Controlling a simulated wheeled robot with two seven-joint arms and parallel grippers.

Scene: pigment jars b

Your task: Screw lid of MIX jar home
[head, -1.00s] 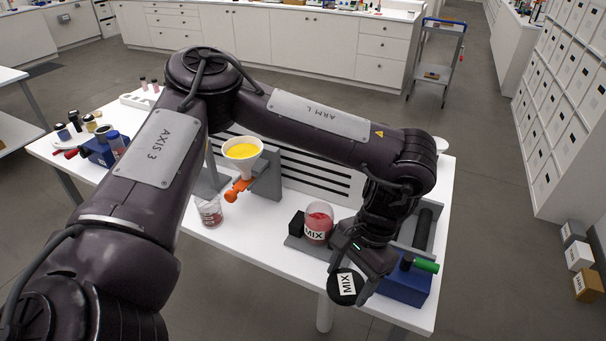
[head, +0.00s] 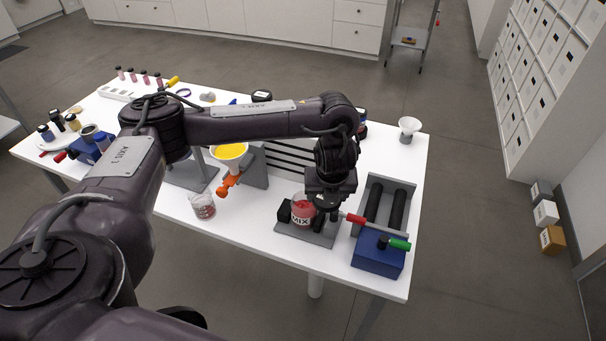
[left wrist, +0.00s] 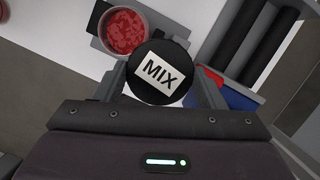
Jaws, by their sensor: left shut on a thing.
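The MIX jar (head: 301,213) is a clear jar of red pigment with a white label. It stands upright and open-topped on a grey fixture plate (head: 322,240); its open mouth (left wrist: 122,32) also shows in the left wrist view. My left gripper (head: 324,212) points down just right of the jar. It is shut on the round black lid (left wrist: 148,88), which bears a white MIX label. In the left wrist view the lid lies below and right of the jar mouth, off its centre. The lid is hard to make out in the head view. My right gripper is not in view.
A black block (head: 284,211) stands left of the jar and a red handle (head: 355,218) right of it. Farther right is a blue box (head: 376,260) with a green handle, before black rollers (head: 392,210). A beaker (head: 204,206) and a yellow-filled funnel (head: 230,151) are left.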

